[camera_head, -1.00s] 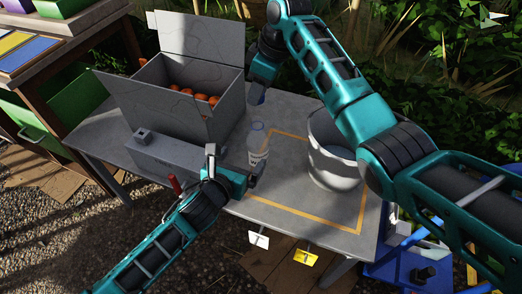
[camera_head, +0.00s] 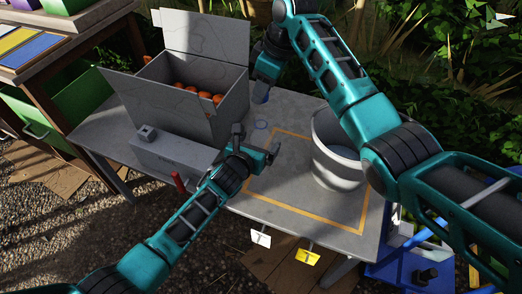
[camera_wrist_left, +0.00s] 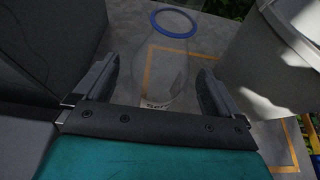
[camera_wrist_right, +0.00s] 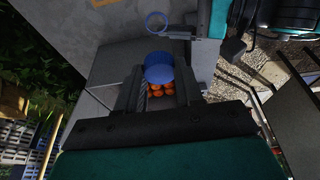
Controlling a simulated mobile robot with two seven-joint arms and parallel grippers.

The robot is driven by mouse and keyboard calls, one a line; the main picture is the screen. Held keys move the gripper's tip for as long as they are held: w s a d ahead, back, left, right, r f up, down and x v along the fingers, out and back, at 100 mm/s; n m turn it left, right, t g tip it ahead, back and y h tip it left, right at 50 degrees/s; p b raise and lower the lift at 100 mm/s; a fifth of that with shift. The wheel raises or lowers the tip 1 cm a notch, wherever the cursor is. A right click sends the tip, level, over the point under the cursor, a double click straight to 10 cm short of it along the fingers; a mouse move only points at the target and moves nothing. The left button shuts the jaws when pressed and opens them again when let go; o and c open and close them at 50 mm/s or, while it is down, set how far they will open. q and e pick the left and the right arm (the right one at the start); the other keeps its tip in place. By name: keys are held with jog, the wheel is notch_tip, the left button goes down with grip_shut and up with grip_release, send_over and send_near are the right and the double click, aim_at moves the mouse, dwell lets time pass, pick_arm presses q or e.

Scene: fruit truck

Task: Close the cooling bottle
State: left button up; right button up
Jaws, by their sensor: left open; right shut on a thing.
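A clear bottle (camera_wrist_left: 165,75) with a blue ring (camera_wrist_left: 175,22) at its open top stands on the table. In the head view its blue ring (camera_head: 261,125) shows just beyond my left gripper (camera_head: 258,143), and the body is hardly visible. My left gripper is open, with one finger on each side of the bottle in the left wrist view (camera_wrist_left: 158,88). My right gripper (camera_head: 262,92) is shut on a blue cap (camera_wrist_right: 159,68), held above the table beside the crate. The bottle's ring (camera_wrist_right: 156,22) shows apart from the cap in the right wrist view.
A grey open-flapped crate (camera_head: 210,122) with oranges (camera_head: 190,90) stands to the left. A long grey box (camera_head: 175,157) is in front of it. The table's front middle (camera_head: 290,200) is clear.

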pick_arm(q)
jog(key=shift+x, duration=1.3)
jog(key=shift+c, duration=0.2)
jog(key=c, duration=1.5)
pick_arm(e)
send_over(257, 119)
jog(key=d, duration=0.2)
jog(key=shift+s+a+f, duration=0.15)
jog(key=shift+s+f, duration=0.05)
jog(key=shift+f, duration=1.05)
jog(key=shift+s+a+f, duration=0.1)
jog(key=shift+s+f, duration=0.05)
jog(key=shift+f, duration=1.1)
